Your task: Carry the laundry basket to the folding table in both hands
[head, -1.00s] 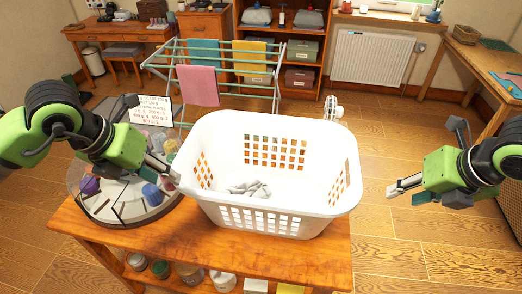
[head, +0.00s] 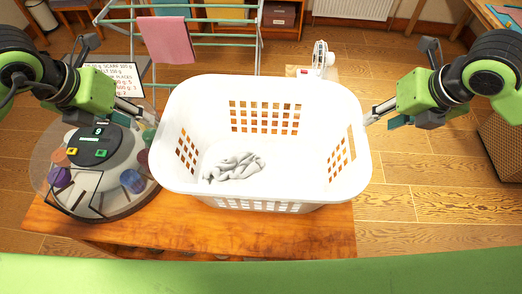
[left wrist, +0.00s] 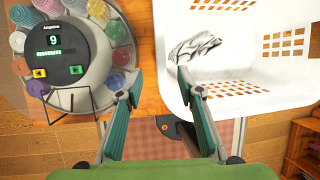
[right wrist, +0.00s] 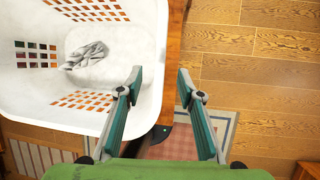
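The white laundry basket (head: 212,112) stands on a wooden bench (head: 325,238) with a crumpled grey-white cloth (head: 236,167) inside. My left gripper (head: 150,114) is at the basket's left rim. In the left wrist view its fingers (left wrist: 157,82) are apart, one on each side of the basket wall. My right gripper (head: 370,117) is at the right rim. In the right wrist view its fingers (right wrist: 160,82) are apart, with the basket's edge between them. A wooden table (head: 487,18) is partly visible at the upper right; I cannot tell whether it is the folding table.
A round sorter (head: 92,165) with coloured rolls and a display stands close to the basket's left. Wood floor is open to the right; a woven box (head: 500,147) stands there.

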